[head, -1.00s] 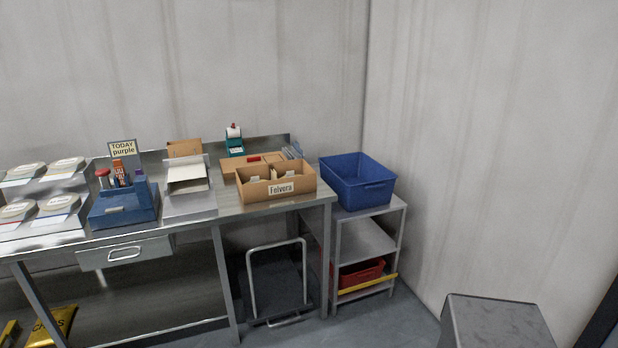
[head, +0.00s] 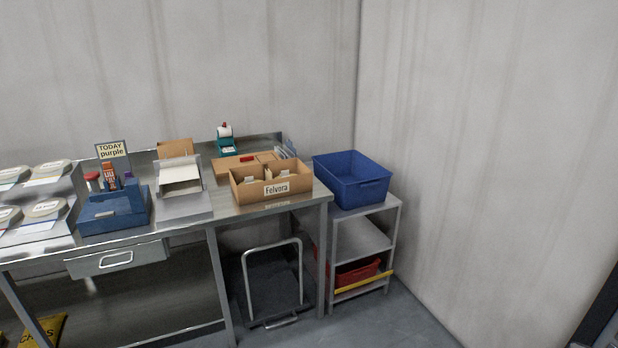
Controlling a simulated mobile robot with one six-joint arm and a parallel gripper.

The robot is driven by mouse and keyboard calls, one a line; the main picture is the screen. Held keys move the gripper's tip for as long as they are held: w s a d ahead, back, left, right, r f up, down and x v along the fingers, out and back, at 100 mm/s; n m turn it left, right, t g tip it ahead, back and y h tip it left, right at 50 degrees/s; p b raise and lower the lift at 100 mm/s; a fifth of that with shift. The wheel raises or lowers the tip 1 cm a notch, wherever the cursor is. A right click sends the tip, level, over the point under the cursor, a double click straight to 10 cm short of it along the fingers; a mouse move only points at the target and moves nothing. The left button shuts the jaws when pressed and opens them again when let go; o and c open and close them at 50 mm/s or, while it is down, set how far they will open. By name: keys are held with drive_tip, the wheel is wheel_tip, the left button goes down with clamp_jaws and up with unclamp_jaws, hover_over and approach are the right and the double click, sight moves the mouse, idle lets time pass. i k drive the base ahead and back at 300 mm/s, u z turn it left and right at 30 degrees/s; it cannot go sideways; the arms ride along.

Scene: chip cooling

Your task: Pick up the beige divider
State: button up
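My gripper is not in view. I cannot clearly single out a beige divider. Pale beige sheets (head: 181,180) lie in a grey sloped holder (head: 184,207) on the steel table. A brown cardboard box (head: 245,192) labelled Felvora stands to its right, with a partition across it and small pale pieces inside. Flat brown cardboard pieces (head: 228,165) lie behind this box, and an upright brown piece (head: 175,149) stands behind the holder. Which of these is the divider is too small to tell.
The steel table (head: 285,203) runs along the wall. A blue caddy (head: 114,214) holds markers below a "TODAY purple" sign (head: 112,150). A blue bin (head: 352,180) sits on a grey shelf cart (head: 362,240).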

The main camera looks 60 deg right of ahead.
sight(268, 175)
drive_tip(key=z, duration=0.4)
drive_tip(key=k, duration=0.7)
drive_tip(key=u, duration=0.15)
drive_tip(key=i, duration=1.8)
drive_tip(key=z, duration=0.25)
